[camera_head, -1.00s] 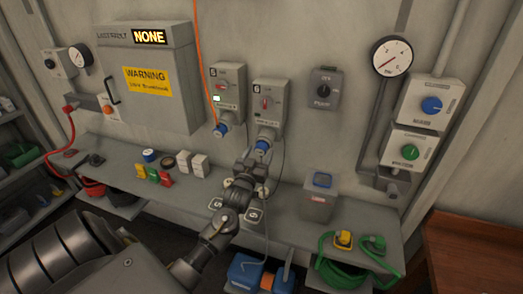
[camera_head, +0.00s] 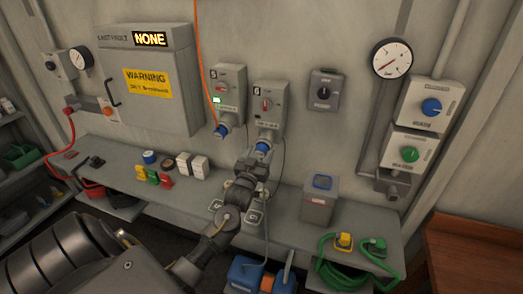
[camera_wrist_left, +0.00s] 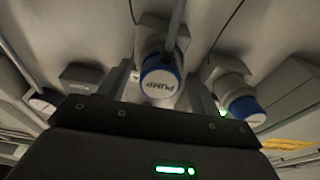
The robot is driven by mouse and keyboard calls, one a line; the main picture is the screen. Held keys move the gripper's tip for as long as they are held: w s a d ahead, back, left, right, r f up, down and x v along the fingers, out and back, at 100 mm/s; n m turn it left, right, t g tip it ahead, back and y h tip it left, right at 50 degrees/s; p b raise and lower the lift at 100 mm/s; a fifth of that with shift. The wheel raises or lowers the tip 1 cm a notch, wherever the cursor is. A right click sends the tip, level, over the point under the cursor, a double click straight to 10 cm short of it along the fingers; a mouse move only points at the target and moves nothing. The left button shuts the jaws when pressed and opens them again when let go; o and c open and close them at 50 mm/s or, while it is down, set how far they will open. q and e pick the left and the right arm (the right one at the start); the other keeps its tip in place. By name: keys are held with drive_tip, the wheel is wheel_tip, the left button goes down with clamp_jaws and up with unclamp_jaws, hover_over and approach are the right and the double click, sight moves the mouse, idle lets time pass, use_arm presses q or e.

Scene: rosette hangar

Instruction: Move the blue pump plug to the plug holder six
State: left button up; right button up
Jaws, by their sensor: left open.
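A blue-ended plug (camera_head: 263,146) sits at the socket under the wall box marked 6 (camera_head: 270,102). In the left wrist view its blue end reads PUMP (camera_wrist_left: 160,82). My left gripper (camera_head: 257,160) is open just below this plug. In the wrist view its fingers stand on either side of the plug, with gaps showing, so it is not gripped. A second blue-ended plug (camera_head: 222,131) sits under the box marked 5 (camera_head: 226,88); it is outside the fingers in the wrist view (camera_wrist_left: 245,107). Number plates (camera_head: 254,217) on the bench are partly hidden by my arm. My right gripper is out of view.
The bench (camera_head: 285,222) carries small coloured blocks (camera_head: 153,177), white blocks (camera_head: 192,164) and a grey bin (camera_head: 319,199). An orange cable (camera_head: 199,60) hangs to box 5. A green hose (camera_head: 343,277) lies at right. A pump switch (camera_head: 323,90) is on the wall.

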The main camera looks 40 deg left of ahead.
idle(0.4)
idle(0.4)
use_arm(q)
drive_tip(key=c, duration=1.3)
drive_tip(key=shift+s+f, duration=0.1)
